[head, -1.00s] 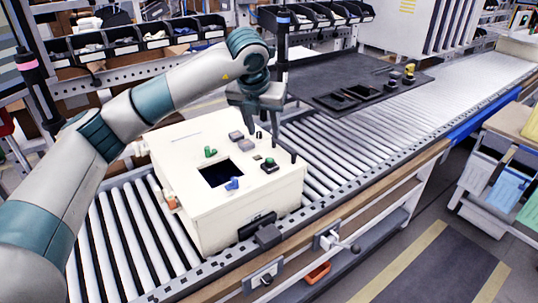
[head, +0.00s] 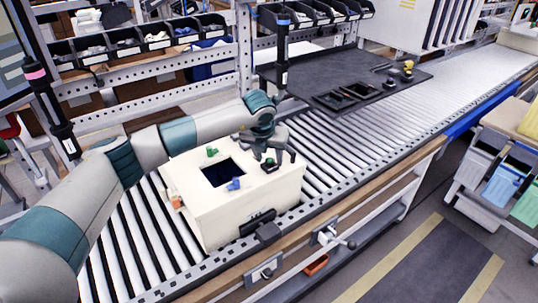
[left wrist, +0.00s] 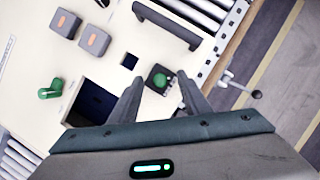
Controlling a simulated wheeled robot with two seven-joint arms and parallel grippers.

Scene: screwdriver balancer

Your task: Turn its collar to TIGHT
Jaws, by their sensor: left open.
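A cream box (head: 205,221) with a dark square opening stands on the roller conveyor. A green round knob on a black base (head: 267,164) sits on its top; it also shows in the left wrist view (left wrist: 159,79). My left gripper (head: 279,160) is open over the box's right part. In the left wrist view its fingers (left wrist: 160,88) are on either side of the green knob, with gaps visible; contact cannot be told. No collar marked TIGHT is readable. A small yellow-and-black tool (head: 407,68) stands on the dark mat at the back. My right gripper is not in view.
A dark mat (head: 325,74) with black trays lies behind. Rollers to the right are clear.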

